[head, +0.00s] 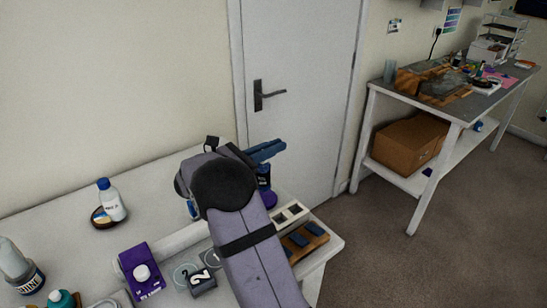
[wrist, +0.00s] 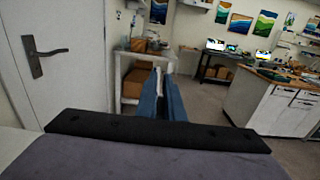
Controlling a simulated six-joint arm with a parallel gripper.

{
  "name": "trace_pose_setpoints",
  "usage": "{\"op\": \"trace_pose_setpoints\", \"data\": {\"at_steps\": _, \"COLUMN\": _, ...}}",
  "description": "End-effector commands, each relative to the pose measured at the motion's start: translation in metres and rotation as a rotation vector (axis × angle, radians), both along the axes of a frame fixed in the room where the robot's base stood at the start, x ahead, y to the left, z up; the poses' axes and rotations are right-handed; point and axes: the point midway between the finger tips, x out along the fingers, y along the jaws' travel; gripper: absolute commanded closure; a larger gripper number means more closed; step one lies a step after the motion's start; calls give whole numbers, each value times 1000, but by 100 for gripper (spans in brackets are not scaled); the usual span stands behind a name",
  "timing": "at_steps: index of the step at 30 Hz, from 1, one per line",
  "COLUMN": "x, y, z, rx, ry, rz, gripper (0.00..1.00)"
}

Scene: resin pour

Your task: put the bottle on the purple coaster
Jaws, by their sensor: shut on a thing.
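A dark blue bottle (head: 263,176) shows just below my gripper (head: 270,150) in the head view, at the back right of the white table; my arm hides part of it. My gripper's blue fingers point level to the right and are shut, apparently on the top of this bottle. In the wrist view the fingers (wrist: 164,95) are close together and the bottle cannot be made out. A small blue-purple patch (head: 269,199) shows below the bottle; I cannot tell if it is the purple coaster or whether the bottle touches it.
A white bottle with a blue cap (head: 112,202) stands by a round brown dish (head: 101,217). A door (head: 297,90) stands behind.

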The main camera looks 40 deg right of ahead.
Motion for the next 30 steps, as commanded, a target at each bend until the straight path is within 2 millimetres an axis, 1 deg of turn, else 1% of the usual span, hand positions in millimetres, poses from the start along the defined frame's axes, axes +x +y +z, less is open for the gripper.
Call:
{"op": "trace_pose_setpoints", "data": {"at_steps": 4, "x": 0, "y": 0, "z": -5, "rx": -1, "ry": 3, "rz": 0, "gripper": 100}}
{"op": "trace_pose_setpoints", "data": {"at_steps": 10, "x": 0, "y": 0, "z": -27, "rx": -1, "ry": 4, "rz": 0, "gripper": 100}}
{"op": "trace_pose_setpoints", "data": {"at_steps": 13, "x": 0, "y": 0, "z": -35, "rx": -1, "ry": 2, "rz": -1, "gripper": 100}}
{"op": "trace_pose_setpoints", "data": {"at_steps": 29, "x": 0, "y": 0, "z": -41, "rx": -1, "ry": -1, "rz": 0, "gripper": 100}}
{"op": "trace_pose_setpoints", "data": {"at_steps": 30, "x": 0, "y": 0, "z": -40, "rx": 0, "ry": 0, "rz": 0, "gripper": 85}}
